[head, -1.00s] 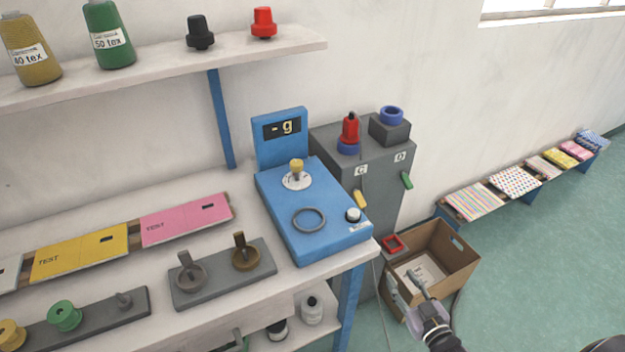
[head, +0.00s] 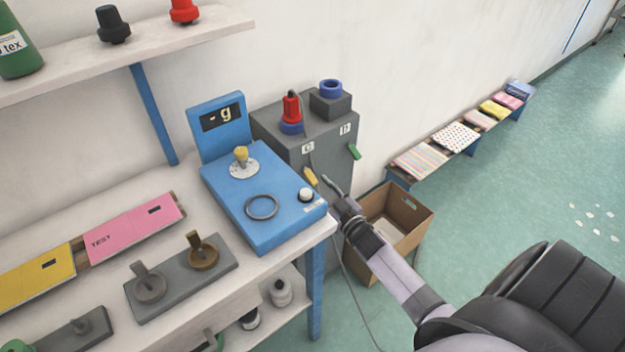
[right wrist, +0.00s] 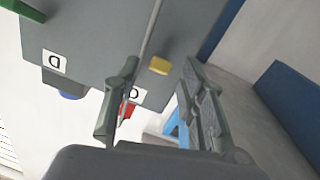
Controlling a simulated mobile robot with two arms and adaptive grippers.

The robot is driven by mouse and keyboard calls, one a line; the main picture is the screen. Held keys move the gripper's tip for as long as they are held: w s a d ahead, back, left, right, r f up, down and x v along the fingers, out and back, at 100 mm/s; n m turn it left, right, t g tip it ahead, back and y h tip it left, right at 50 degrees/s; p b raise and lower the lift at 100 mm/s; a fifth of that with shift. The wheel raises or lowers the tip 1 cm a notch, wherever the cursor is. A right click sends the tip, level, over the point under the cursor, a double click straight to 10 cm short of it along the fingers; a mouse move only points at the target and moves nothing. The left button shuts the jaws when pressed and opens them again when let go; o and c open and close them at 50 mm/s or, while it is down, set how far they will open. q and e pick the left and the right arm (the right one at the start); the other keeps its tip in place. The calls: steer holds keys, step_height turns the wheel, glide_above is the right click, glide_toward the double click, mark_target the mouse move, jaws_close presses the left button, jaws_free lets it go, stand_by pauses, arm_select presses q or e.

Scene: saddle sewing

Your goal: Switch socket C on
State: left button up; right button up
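The grey socket cabinet (head: 335,160) stands right of the table. Socket C holds a red plug (head: 291,106) in its blue ring (head: 291,128). The label C (head: 308,147) is on the front face. Below it hangs a yellow lever (head: 310,176), pointing down and right. My right gripper (head: 331,184) is in front of the cabinet, just right of the yellow lever. In the right wrist view the right gripper (right wrist: 160,105) is open, and the yellow lever (right wrist: 159,66) shows beyond the gap between its fingers; contact is not visible. My left gripper is out of view.
A green lever (head: 354,152) sits under the D label (head: 345,128), near the right arm. A blue scale (head: 262,205) stands on the table's corner left of the gripper. An open cardboard box (head: 412,222) is on the floor below. A thin grey cable (right wrist: 150,30) runs past the yellow lever.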

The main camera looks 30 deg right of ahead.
mark_target(316, 184)
steer(key=shift+w, duration=1.8)
steer(key=shift+c, duration=0.5)
jaws_close()
